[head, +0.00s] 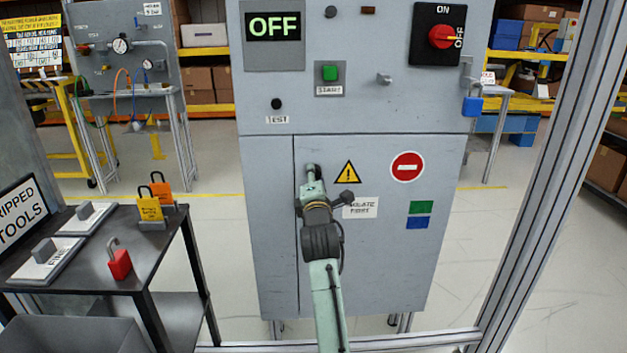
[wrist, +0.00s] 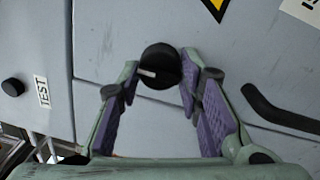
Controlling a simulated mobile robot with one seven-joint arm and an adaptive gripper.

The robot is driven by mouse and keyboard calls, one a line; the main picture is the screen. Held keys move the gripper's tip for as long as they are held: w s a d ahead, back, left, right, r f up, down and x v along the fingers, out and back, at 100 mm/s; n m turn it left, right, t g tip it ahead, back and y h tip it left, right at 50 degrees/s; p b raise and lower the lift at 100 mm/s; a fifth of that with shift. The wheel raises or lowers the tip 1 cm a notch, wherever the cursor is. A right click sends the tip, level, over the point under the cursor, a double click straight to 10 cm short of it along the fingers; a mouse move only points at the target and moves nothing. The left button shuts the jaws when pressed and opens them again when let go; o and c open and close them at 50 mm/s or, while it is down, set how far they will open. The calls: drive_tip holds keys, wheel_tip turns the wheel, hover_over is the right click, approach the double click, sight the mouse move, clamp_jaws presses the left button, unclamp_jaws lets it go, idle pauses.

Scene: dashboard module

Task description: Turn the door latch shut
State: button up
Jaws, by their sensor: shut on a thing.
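The door latch is a round black knob (wrist: 160,66) with a short white mark, on the grey cabinet door beside the door seam. In the wrist view the white mark points left, toward the side with the TEST label. My gripper (wrist: 160,82) has its purple-padded fingers on both sides of the knob, shut on it. In the head view my gripper (head: 311,180) reaches the upper left of the lower door (head: 380,255), and my arm mostly hides the latch there.
A black bar-like handle (wrist: 280,110) is to the right of the knob in the wrist view. Above the door are a red rotary switch (head: 440,37), a green start button (head: 330,73) and a display (head: 274,27) reading OFF. A dark cart (head: 120,240) with padlocks stands at left.

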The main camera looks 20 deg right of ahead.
drive_tip(key=o, duration=1.2)
drive_tip(key=shift+c, duration=0.2)
drive_tip(key=v, duration=1.2)
drive_tip(key=shift+f, duration=0.1)
